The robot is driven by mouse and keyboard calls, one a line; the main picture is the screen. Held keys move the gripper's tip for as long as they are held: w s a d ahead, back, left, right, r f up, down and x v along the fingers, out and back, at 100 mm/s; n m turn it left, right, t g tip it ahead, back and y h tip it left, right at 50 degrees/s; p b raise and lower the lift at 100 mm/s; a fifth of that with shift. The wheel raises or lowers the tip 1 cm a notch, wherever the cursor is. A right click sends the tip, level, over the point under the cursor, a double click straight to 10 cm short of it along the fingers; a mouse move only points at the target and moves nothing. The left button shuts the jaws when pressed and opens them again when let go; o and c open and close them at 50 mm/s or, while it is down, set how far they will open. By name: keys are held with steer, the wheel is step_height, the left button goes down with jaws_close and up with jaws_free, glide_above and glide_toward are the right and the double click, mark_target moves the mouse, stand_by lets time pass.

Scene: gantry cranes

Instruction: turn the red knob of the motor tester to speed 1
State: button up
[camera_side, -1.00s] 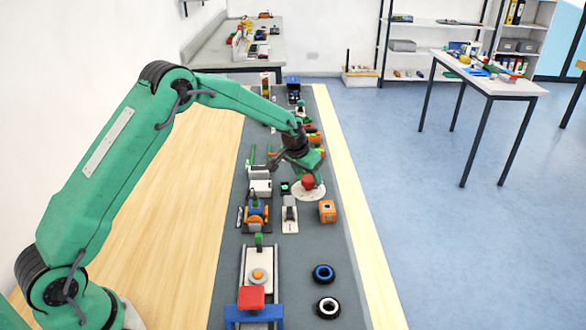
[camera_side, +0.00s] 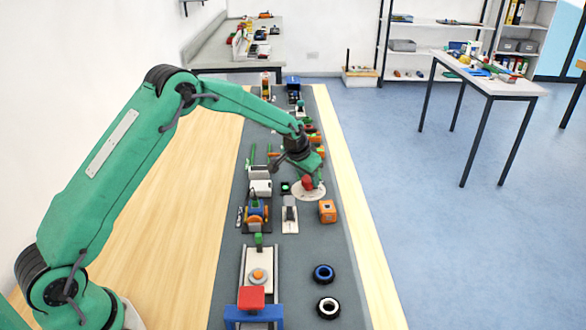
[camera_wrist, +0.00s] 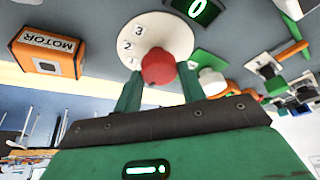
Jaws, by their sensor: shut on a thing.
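The red knob (camera_side: 307,182) stands on the round white dial (camera_side: 299,196) of the motor tester. In the wrist view the red knob (camera_wrist: 158,67) sits between the two green fingers of my gripper (camera_wrist: 158,74), which is shut on it. The white dial (camera_wrist: 166,32) carries the numbers 2 and 3 and a partly hidden mark near the knob. The small display (camera_wrist: 197,8) reads a green 0. The orange motor box (camera_wrist: 48,52), labelled MOTOR, is beside the dial; in the side view the orange box (camera_side: 327,211) is at front right of it.
A white block (camera_side: 261,188) and a blue and orange device (camera_side: 256,213) stand left of the dial. A grey and white part (camera_side: 289,215) is just in front. Two rings, blue (camera_side: 323,273) and black-and-white (camera_side: 327,307), lie nearer the camera. The grey mat around the rings is clear.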

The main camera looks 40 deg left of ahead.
steer(key=shift+a+m, duration=0.1)
steer(key=shift+m, duration=0.3)
steer(key=o, duration=1)
steer(key=shift+c, duration=0.2)
steer(key=shift+s+r, duration=0.2)
steer(key=shift+r, duration=0.4)
steer(key=v, duration=0.6)
steer(key=shift+r, duration=0.2)
steer(key=shift+s, duration=0.15)
